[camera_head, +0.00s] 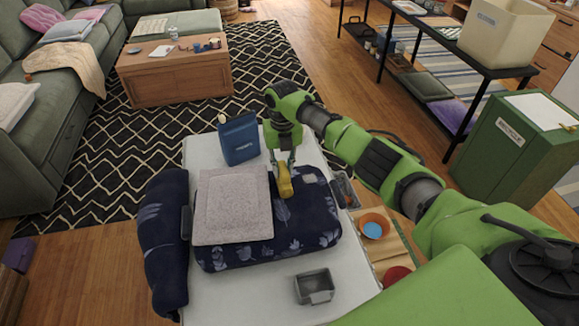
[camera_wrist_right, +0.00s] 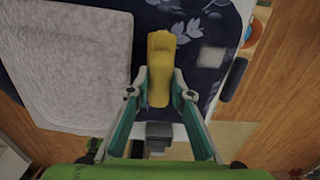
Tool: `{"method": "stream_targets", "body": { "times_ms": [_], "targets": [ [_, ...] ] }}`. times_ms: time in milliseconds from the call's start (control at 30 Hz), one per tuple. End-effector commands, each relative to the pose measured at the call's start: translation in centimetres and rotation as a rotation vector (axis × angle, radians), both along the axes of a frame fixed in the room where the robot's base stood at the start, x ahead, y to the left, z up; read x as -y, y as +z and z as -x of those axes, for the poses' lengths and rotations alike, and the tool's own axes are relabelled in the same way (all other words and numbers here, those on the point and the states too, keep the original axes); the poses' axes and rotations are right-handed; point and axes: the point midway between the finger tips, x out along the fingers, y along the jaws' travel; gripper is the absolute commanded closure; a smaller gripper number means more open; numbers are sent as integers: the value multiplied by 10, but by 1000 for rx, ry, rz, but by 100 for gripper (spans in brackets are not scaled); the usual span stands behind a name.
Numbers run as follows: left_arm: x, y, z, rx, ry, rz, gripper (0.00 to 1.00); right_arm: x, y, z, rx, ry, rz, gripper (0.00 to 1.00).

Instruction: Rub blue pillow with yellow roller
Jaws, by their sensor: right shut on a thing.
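A dark blue pillow with pale leaf prints (camera_head: 308,230) lies on a white table. It also shows in the right wrist view (camera_wrist_right: 215,65). My right gripper (camera_head: 284,168) is over the pillow's far right part and is shut on the yellow roller (camera_head: 285,183). In the right wrist view the roller (camera_wrist_right: 161,65) sits between the two fingers (camera_wrist_right: 160,90), over the blue fabric. I cannot tell whether it touches the pillow. My left gripper is not in view.
A grey folded cloth (camera_head: 233,207) covers the pillow's left part. A blue box (camera_head: 239,139) stands behind it. A second dark blue cushion (camera_head: 166,240) is at the left. A grey metal tin (camera_head: 315,287) stands in front, and an orange bowl (camera_head: 374,226) is at the right.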

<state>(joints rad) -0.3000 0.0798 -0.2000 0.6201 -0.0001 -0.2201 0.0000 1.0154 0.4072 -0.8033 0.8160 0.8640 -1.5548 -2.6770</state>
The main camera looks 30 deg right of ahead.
Motion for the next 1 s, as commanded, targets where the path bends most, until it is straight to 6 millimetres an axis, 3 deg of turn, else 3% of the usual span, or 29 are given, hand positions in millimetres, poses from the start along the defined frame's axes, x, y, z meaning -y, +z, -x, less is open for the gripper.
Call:
{"method": "stream_targets", "body": {
  "times_ms": [333,833,1000],
  "targets": [
    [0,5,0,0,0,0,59,0,5,0,0,0,1,97],
    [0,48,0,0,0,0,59,1,56,0,1,-1,1,97],
    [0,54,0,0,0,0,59,1,62,0,0,-1,1,97]
  ]
}}
